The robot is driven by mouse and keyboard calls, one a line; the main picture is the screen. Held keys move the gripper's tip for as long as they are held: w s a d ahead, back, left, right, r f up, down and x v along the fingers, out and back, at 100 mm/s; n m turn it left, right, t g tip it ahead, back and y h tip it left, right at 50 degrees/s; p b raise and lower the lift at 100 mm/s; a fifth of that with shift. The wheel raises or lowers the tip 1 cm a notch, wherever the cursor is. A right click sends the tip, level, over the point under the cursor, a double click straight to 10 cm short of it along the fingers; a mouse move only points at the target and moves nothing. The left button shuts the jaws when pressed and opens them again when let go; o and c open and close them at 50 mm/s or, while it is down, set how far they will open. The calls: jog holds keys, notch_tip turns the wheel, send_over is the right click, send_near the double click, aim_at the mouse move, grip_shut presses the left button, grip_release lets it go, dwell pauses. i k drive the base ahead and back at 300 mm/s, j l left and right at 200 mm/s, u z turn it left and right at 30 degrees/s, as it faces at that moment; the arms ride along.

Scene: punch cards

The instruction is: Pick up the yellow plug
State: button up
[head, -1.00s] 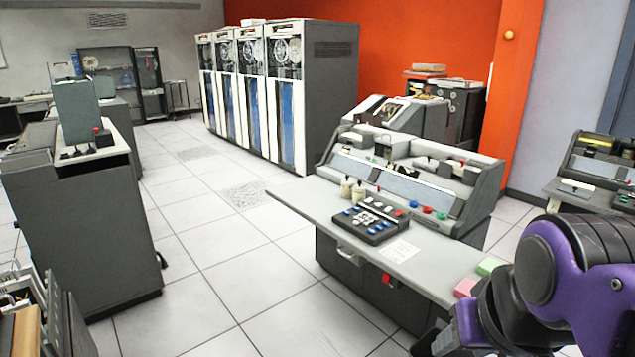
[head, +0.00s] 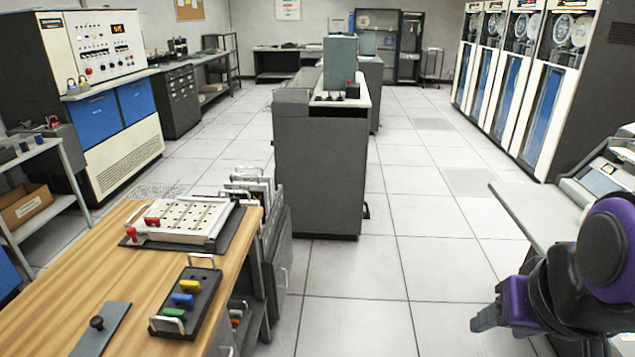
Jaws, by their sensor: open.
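The yellow plug (head: 190,285) sits in a black rack with wire handles (head: 198,305) on the wooden table at the lower left of the head view. It is the rearmost in a row, with a blue plug (head: 183,299) and a green plug (head: 173,314) in front of it. My gripper (head: 492,312) is at the lower right, far from the plug, across the aisle. It is purple and dark, seen from behind and above. It touches nothing that I can see, and its fingertips are not clearly visible.
The wooden table (head: 110,262) also holds a white perforated board with red knobs (head: 180,220) and a dark plate with a knob (head: 100,330). A grey cabinet (head: 318,180) stands beyond it. A desk edge (head: 535,225) is at the right. The tiled floor between is open.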

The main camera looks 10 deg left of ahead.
aim_at(185, 284)
jog(key=i+u, duration=0.15)
jog(key=u, duration=0.2)
jog(key=i+l+u, duration=0.15)
jog(key=u, duration=0.25)
jog(key=i+l+u, duration=0.15)
jog(key=u, duration=0.2)
